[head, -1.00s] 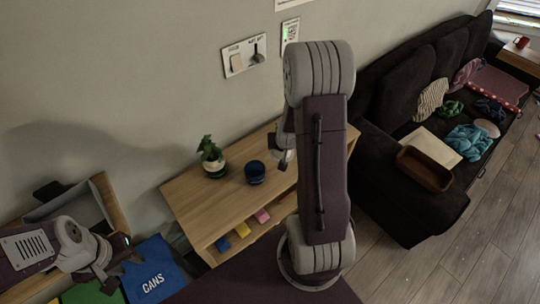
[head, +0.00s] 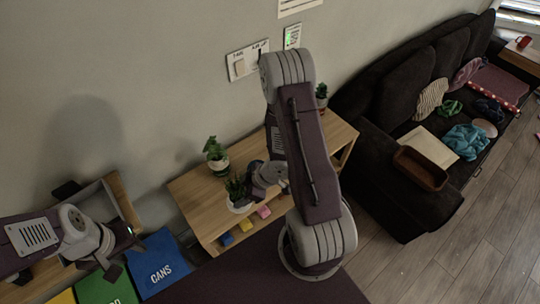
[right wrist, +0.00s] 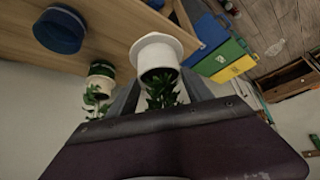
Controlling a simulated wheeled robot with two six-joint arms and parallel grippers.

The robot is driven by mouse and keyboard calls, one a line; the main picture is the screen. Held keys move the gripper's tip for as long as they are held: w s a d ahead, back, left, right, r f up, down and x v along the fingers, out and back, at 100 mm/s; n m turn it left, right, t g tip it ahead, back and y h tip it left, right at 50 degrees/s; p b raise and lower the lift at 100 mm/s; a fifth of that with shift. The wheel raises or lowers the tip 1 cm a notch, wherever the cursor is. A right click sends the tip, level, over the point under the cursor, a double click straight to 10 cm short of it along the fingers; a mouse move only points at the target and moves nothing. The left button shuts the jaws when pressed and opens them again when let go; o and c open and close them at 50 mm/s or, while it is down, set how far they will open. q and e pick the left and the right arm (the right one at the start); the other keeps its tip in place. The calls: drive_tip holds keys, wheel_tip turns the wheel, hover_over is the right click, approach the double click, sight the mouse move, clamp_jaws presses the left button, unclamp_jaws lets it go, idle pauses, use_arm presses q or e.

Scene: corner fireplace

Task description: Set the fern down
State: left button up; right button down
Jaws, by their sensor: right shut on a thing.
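The fern (head: 235,187) is a small green plant in a white pot (head: 239,207). My right gripper (head: 250,187) is shut on it and holds it over the front part of the wooden shelf top (head: 192,191). In the right wrist view the picture is upside down. The white pot (right wrist: 158,52) and leaves (right wrist: 162,92) show between my fingers. I cannot tell whether the pot touches the wood. My left gripper (head: 124,252) is open and empty above the bins at the left.
A second potted plant (head: 215,153) stands on the shelf top behind the fern, and another (head: 321,94) stands at its far right. A blue pot (right wrist: 60,30) shows in the right wrist view. A blue CANS bin (head: 160,265) is left of the shelf.

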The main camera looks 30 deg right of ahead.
sight(229, 203)
drive_tip(key=shift+s+a+r+n, duration=0.15)
drive_tip(key=shift+s+a+n, duration=0.15)
drive_tip(key=shift+s+a, duration=0.15)
drive_tip(key=shift+w, duration=0.1)
drive_tip(key=w+a+f+b, duration=0.1)
drive_tip(key=f+b, duration=0.1)
drive_tip(key=b, duration=0.2)
drive_tip(key=w+a+f+b, duration=0.1)
drive_tip(key=a+b, duration=0.1)
drive_tip(key=b, duration=0.3)
drive_tip(key=shift+w+a+f+b, duration=0.3)
drive_tip(key=shift+w+f, duration=0.05)
drive_tip(key=shift+w, duration=0.05)
drive_tip(key=w+a+r+b+x, duration=0.1)
drive_tip(key=x, duration=0.9)
drive_tip(key=shift+a, duration=0.2)
drive_tip(key=shift+f, duration=0.15)
drive_tip(key=shift+c, duration=2.1)
unclamp_jaws()
